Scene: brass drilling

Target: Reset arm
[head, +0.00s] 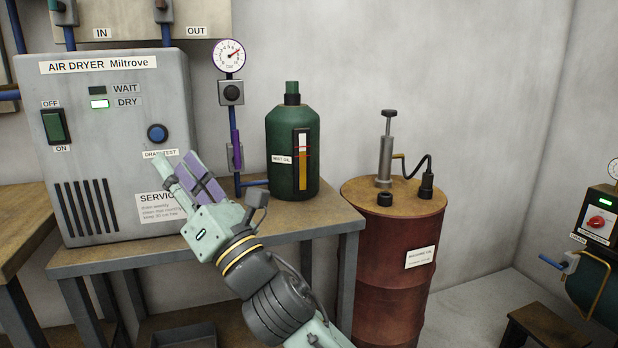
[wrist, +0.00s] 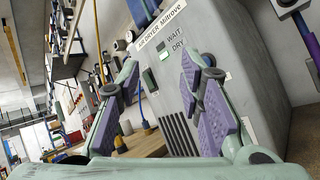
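My gripper (head: 182,168) is raised in front of the air dryer (head: 110,100), near its drain test label. In the wrist view my gripper (wrist: 165,100) shows its two purple-padded fingers wide apart, with nothing between them. The dryer's face (wrist: 172,84) lies beyond the fingers. In the head view I cannot tell whether the fingertips touch the dryer's face. The dryer's DRY lamp (head: 100,104) is lit and its WAIT lamp (head: 97,90) is dark. A blue button (head: 157,133) sits just above the gripper.
A green oil bottle (head: 293,150) and a pressure gauge (head: 229,55) on a pipe stand right of my gripper. The dryer rests on a bench (head: 300,224). A rusty drum (head: 390,265) with a hand pump (head: 386,155) stands at the right. A low stool (head: 545,325) is farther right.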

